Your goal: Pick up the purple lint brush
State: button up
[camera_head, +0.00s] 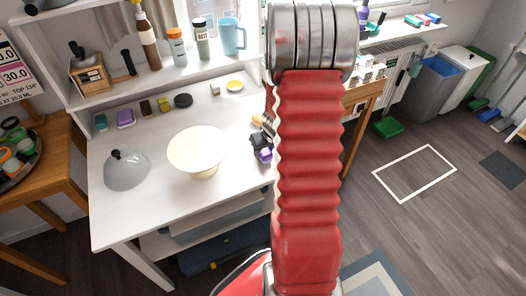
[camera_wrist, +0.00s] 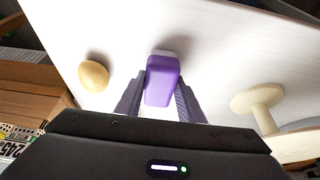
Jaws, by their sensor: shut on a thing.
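The purple lint brush (camera_wrist: 162,82) is between the two fingers of my gripper (camera_wrist: 161,90) in the wrist view, with the white table surface behind it. My gripper (camera_head: 259,142) is shut on it. In the head view the brush (camera_head: 265,155) shows as a small purple piece at the right side of the white table, beside my red arm. The arm hides part of that area. I cannot tell whether the brush touches the table.
On the white table (camera_head: 140,210) stand a cream round stand (camera_head: 196,148) and a grey dome (camera_head: 126,172). Another purple block (camera_head: 126,118) is among small items at the back. A tan egg-shaped thing (camera_wrist: 93,76) lies left of my gripper in the wrist view.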

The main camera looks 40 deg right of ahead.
notch_tip(320, 180, up, 9)
jog(key=shift+r, duration=0.2)
dwell(0.4)
dwell(0.3)
